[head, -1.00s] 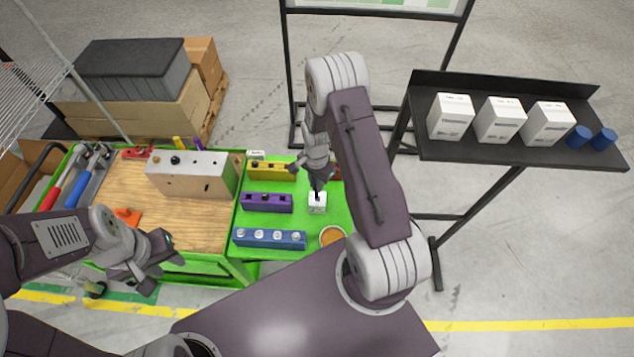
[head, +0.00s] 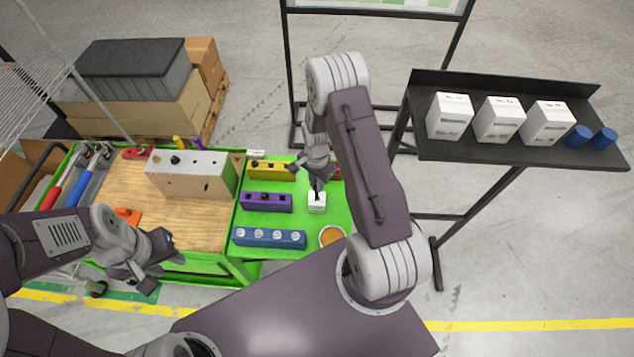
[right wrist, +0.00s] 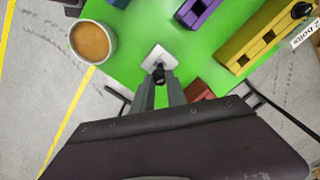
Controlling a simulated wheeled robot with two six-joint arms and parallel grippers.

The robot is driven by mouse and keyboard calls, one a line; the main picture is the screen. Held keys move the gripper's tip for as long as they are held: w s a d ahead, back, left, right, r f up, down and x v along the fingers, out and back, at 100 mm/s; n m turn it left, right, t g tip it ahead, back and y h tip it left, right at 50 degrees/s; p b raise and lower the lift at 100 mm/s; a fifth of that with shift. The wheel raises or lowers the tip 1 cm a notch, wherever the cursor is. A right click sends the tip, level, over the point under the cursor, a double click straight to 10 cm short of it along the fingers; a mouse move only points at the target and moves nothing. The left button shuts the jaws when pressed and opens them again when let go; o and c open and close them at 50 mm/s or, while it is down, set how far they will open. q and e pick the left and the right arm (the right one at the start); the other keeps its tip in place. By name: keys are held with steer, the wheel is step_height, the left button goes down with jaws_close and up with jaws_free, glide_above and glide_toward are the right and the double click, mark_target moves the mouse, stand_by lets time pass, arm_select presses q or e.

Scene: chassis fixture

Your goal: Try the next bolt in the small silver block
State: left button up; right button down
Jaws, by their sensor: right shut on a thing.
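The small silver block (head: 317,207) stands on the green mat at the right end of the bench. In the right wrist view the block (right wrist: 158,56) is a pale square just beyond the fingertips. My right gripper (head: 317,186) is above the block, shut on a dark bolt (right wrist: 158,75). The bolt points down at the top of the block. I cannot tell whether its tip is in the hole. My left gripper (head: 175,250) is open and empty, in front of the bench's wooden part.
Purple (head: 266,202), blue (head: 269,238) and yellow (head: 272,171) blocks stand left of the silver block. A round orange-filled bowl (head: 332,237) is close in front. A large silver block (head: 196,177) stands on the wood. A dark shelf (head: 500,150) with white boxes is at right.

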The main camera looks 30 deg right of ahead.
mark_target(317, 197)
steer(key=shift+f, duration=0.1)
steer(key=shift+f+b, duration=2.2)
steer(key=shift+f, duration=0.5)
steer(key=c, duration=1.8)
jaws_free()
steer(key=shift+f, duration=0.1)
steer(key=o, duration=0.5)
steer(key=shift+o, duration=0.2)
step_height(317, 197, up, 6)
steer(key=p, duration=0.5)
steer(key=shift+r, duration=0.2)
steer(key=shift+f, duration=0.1)
